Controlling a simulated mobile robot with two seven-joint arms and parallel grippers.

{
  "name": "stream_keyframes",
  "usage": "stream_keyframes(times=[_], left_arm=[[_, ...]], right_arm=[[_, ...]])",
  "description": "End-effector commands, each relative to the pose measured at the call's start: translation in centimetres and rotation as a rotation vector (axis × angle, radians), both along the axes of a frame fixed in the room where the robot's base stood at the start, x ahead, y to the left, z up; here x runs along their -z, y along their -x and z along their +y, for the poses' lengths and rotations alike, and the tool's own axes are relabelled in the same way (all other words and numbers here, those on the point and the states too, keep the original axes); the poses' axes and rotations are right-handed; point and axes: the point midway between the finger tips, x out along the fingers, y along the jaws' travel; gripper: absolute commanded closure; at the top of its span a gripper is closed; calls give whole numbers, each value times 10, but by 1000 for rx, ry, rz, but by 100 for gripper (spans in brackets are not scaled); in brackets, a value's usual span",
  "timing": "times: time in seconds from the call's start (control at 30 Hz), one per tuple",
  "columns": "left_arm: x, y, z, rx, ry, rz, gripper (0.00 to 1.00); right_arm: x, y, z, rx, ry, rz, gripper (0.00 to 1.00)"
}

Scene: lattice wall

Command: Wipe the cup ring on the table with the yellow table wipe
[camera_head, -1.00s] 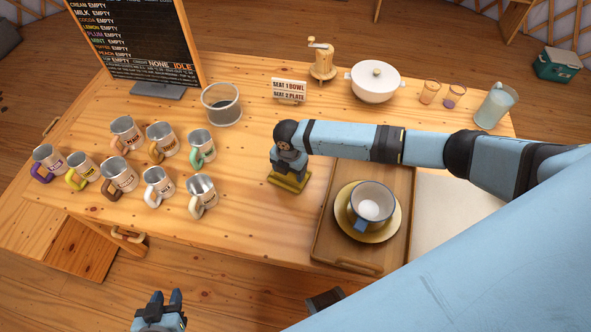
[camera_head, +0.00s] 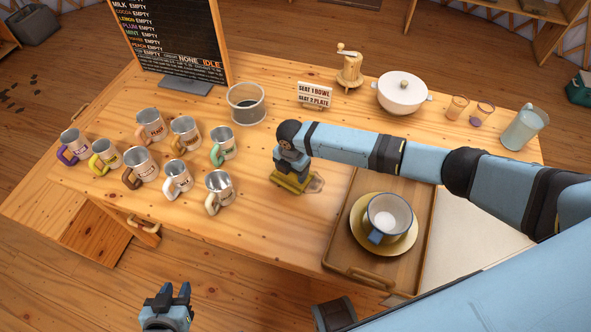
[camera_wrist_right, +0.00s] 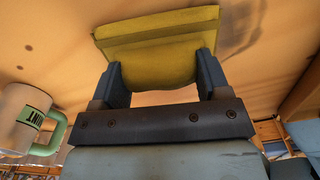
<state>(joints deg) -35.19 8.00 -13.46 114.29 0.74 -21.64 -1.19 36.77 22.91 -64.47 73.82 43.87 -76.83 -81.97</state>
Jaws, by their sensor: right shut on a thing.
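The yellow table wipe (camera_head: 292,183) lies flat on the wooden table, left of the tray. My right gripper (camera_head: 292,168) is shut on it from above; in the right wrist view the wipe (camera_wrist_right: 160,42) sits between both fingers. A faint brownish mark, seemingly the cup ring (camera_head: 316,184), shows on the wood just right of the wipe. The wipe may cover part of it. My left gripper (camera_head: 170,297) is open and empty, low in the head view, in front of the table.
Several mugs stand left of the wipe; the mint-handled mug (camera_head: 222,144) is nearest, also in the wrist view (camera_wrist_right: 25,118). The wooden tray (camera_head: 346,235) holds a cup on a yellow plate. A glass container (camera_head: 246,104) and a seat sign (camera_head: 315,95) stand behind.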

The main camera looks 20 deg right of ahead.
Motion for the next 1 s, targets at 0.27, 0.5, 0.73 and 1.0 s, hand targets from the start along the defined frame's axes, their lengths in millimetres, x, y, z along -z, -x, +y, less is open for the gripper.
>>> stream_keyframes(times=[0.27, 0.5, 0.73, 1.0], left_arm=[[-14, 1, 0, 0, -1, 3, 66], [-24, 0, 0, 0, -1, 2, 66], [-31, 0, 0, 0, 0, 1, 66], [-43, 0, 0, 0, 0, 0, 66]], right_arm=[[-2, 11, -14, 1, 2, 3, 54], [-1, 20, -26, 0, 1, 2, 54], [-1, 25, -33, 0, 2, 2, 54], [1, 38, -50, 0, 2, 3, 54]])
